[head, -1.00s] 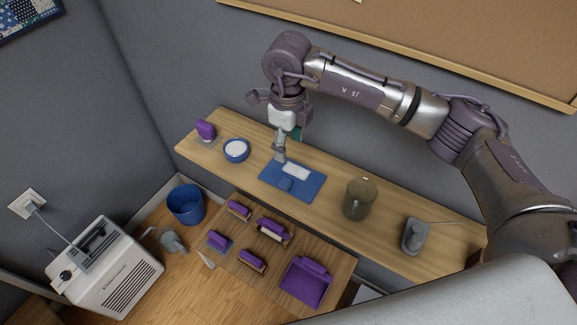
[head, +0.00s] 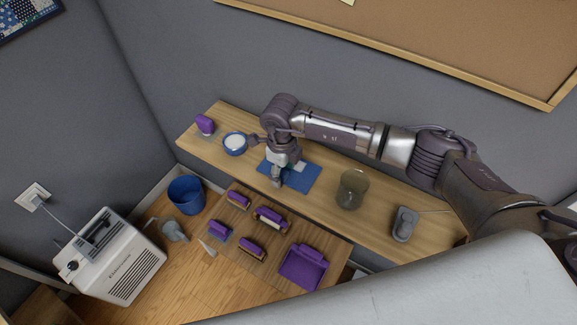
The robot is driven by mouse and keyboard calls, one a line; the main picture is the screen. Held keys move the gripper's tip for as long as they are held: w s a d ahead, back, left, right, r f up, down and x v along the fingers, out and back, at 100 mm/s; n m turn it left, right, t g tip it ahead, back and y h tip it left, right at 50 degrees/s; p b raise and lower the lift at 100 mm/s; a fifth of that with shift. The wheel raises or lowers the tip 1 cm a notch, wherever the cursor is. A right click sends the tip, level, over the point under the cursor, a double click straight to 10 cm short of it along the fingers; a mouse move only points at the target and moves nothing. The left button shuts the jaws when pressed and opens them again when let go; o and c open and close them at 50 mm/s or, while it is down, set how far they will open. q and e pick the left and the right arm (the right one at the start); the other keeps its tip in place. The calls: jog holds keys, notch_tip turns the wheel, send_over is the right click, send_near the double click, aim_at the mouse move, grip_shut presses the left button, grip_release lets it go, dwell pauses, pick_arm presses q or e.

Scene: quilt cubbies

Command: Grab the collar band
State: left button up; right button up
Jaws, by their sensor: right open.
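My right gripper (head: 276,184) points down over the blue mat (head: 302,182) on the long wooden shelf. Its jaws are open and it covers the left part of the mat. A small pale piece (head: 301,167) shows on the mat beside the gripper, partly hidden. Several purple pieces lie on the lower wooden board, among them a purple piece with a pale strip (head: 270,219) and a larger purple tray-like piece (head: 303,267). I cannot tell which thing is the collar band. My left gripper is not in view.
On the shelf stand a blue bowl with white contents (head: 235,144), a purple piece (head: 205,124), a translucent jar (head: 352,189) and a grey device (head: 404,224). A blue bin (head: 186,195), a grey watering can (head: 173,230) and a white appliance (head: 115,257) stand lower left.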

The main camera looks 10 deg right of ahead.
grip_shut()
dwell(0.3)
